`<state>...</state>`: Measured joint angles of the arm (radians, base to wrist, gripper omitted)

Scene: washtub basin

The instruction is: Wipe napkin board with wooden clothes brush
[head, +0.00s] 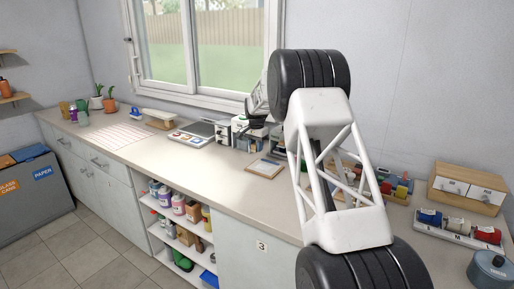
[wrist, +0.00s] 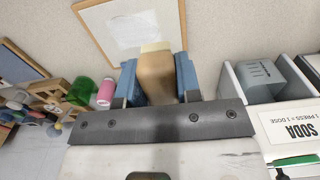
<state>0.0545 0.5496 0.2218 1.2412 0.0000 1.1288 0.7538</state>
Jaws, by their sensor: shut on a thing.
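The wooden clothes brush (wrist: 155,76) shows in the wrist view as a tan wooden body with a pale cream strip at its far end. My gripper (wrist: 158,80) has its two blue fingers shut on it from both sides. The napkin board (wrist: 97,23), a wood-framed panel with a whitish napkin patch (wrist: 137,30), lies just beyond the brush. I cannot tell whether the brush touches it. In the head view the framed board (head: 265,168) lies on the counter near its front edge. My gripper (head: 250,118) is partly hidden there by my arm, and the brush cannot be made out.
In the wrist view a box marked SODA (wrist: 292,130) and a grey container (wrist: 254,78) stand at right; green (wrist: 80,91) and pink (wrist: 106,92) items are at left. In the head view, the counter (head: 205,160) is clear left of the board.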

